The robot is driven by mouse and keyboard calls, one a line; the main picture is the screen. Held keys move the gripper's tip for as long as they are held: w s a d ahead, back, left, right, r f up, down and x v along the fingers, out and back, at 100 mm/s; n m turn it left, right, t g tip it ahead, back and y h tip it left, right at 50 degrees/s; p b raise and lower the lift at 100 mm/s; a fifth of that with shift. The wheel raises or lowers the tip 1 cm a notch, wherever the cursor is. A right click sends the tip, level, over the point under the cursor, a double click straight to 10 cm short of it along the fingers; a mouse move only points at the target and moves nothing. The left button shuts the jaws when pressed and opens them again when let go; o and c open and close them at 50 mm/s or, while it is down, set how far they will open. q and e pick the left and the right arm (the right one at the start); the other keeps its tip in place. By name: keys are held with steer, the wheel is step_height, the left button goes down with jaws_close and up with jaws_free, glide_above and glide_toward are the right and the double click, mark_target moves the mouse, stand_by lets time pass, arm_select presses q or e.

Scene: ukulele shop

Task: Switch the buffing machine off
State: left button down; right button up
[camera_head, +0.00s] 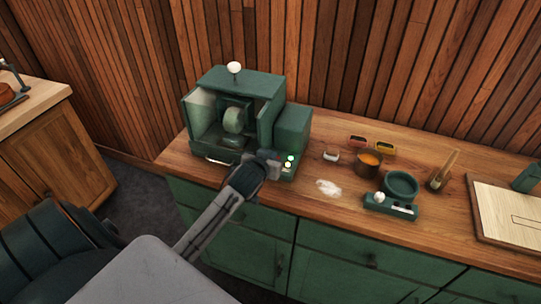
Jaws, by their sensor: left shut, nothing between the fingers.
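The green buffing machine (275,85) stands on the left end of the wooden counter. Its open front shows a pale buffing wheel (232,120), and a white knob (234,67) sits on top. Lit green-white buttons (289,160) are on its low front panel at the right. My left gripper (268,157) is shut and empty at the front of the machine, just left of these buttons. It hides part of the panel, and I cannot tell whether it touches it. My right gripper is not in view.
Right of the machine are a small glass jar (331,154), an orange-filled pot (368,162), a green device with a bowl (400,186), a brush holder (437,180) and a pale board (510,215). White powder (328,188) lies near the counter's front edge.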

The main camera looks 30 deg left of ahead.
arm_select(q)
steer(key=shift+s+f, duration=0.1)
steer(key=shift+f, duration=0.25)
steer(key=shift+f, duration=0.1)
